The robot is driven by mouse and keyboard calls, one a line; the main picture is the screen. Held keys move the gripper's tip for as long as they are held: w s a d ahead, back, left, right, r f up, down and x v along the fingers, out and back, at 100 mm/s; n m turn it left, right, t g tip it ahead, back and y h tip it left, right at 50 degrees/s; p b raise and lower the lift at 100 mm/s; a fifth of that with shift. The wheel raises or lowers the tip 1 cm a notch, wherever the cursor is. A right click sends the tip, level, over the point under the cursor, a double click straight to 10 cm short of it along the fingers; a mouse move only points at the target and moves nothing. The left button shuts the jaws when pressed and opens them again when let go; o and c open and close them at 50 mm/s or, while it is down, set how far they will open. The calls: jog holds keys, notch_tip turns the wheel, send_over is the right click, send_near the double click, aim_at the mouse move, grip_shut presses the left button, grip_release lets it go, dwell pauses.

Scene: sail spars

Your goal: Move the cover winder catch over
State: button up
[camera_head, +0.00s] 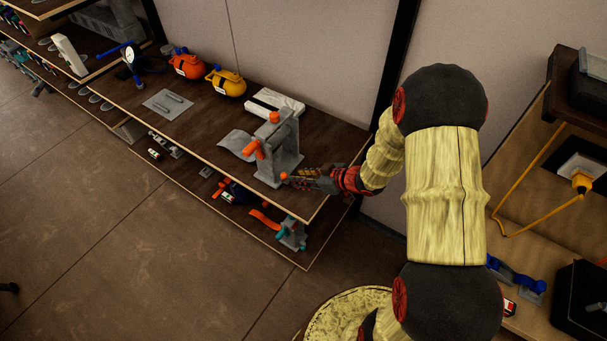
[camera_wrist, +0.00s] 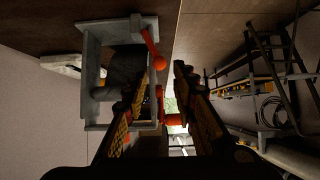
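The cover winder (camera_head: 283,160) is a grey upright frame with orange parts, standing near the front right end of the dark shelf. A grey sheet (camera_head: 237,144) lies at its left. An orange crank (camera_head: 253,150) is on its left side, and a small orange piece (camera_head: 284,176) is low on its right. My gripper (camera_head: 297,178) is beside the frame's lower right side. In the wrist view my gripper (camera_wrist: 167,72) is open, with a gap between the fingers. An orange lever (camera_wrist: 151,47) shows beyond the fingertips; another orange part (camera_wrist: 160,104) shows between the fingers. I cannot tell whether they touch it.
A white block (camera_head: 275,102) lies behind the winder. Orange (camera_head: 186,66) and yellow (camera_head: 228,83) pots and a grey plate (camera_head: 168,103) are farther left. A lower shelf holds a teal and grey device (camera_head: 292,234). A cluttered wooden bench (camera_head: 530,190) is at the right.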

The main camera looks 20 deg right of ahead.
aim_at(286, 176)
jog(key=b+x, duration=0.6)
jog(key=x, duration=0.1)
jog(key=shift+f, duration=0.25)
jog(key=shift+w+a+r, duration=0.1)
jog(key=shift+w+r, duration=0.1)
jog(key=shift+r, duration=0.05)
jog(key=shift+c, duration=1.1)
jog(key=c, duration=0.4)
